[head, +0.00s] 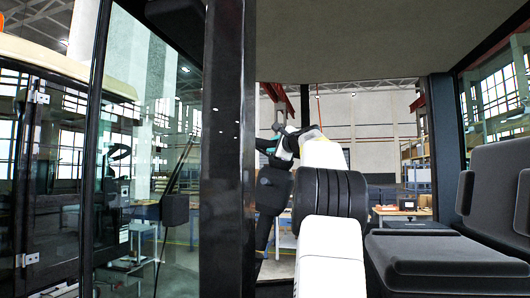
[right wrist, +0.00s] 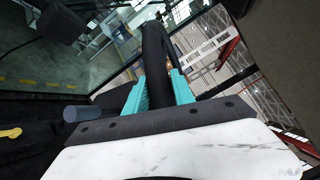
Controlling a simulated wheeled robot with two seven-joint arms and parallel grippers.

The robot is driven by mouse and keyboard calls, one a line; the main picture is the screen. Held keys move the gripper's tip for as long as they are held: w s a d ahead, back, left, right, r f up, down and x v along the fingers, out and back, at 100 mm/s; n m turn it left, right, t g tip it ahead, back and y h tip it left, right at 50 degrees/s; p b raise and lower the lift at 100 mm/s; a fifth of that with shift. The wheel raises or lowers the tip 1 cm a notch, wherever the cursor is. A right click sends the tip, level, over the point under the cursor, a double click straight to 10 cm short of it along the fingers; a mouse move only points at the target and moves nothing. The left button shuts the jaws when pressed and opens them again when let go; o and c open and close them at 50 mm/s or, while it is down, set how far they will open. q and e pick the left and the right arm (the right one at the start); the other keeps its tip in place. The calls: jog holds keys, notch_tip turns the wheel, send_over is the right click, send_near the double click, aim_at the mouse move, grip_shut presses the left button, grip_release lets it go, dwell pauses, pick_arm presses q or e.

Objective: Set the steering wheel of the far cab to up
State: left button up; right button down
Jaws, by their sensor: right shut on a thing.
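The black steering wheel shows in the right wrist view as a thick curved rim (right wrist: 155,62) running up between my fingers. My right gripper (right wrist: 158,88) has teal fingers, one on each side of the rim, and is shut on it. In the head view my right arm reaches into the cab, and the right gripper (head: 281,149) is small and partly hidden by my own arm. Most of the wheel is hidden there, so I cannot tell its tilt surely. My left gripper is not in view.
A dark cab pillar (head: 227,150) stands close in front, left of my right arm. A dark seat (head: 440,262) fills the right side. Glass panels and an open-looking door frame (head: 95,130) are at the left. A yellow-handled part (right wrist: 10,133) shows in the wrist view.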

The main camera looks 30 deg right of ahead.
aim_at(266, 144)
jog(key=shift+w+a+r+n, duration=0.15)
jog(key=shift+w+a, duration=0.4)
jog(key=shift+a, duration=0.15)
jog(key=shift+w+a+r+n, duration=0.1)
jog(key=shift+w+a+n, duration=0.05)
jog(key=shift+w+a, duration=0.45)
jog(key=shift+s+a, duration=0.1)
jog(key=c, duration=1.5)
grip_release()
jog(key=o, duration=0.4)
jog(key=shift+a, duration=0.15)
jog(key=shift+s+d+r, duration=0.1)
jog(key=shift+s+d, duration=0.15)
jog(key=shift+d, duration=0.05)
jog(key=s, duration=0.7)
jog(key=shift+s+a, duration=0.1)
jog(key=shift+a, duration=0.2)
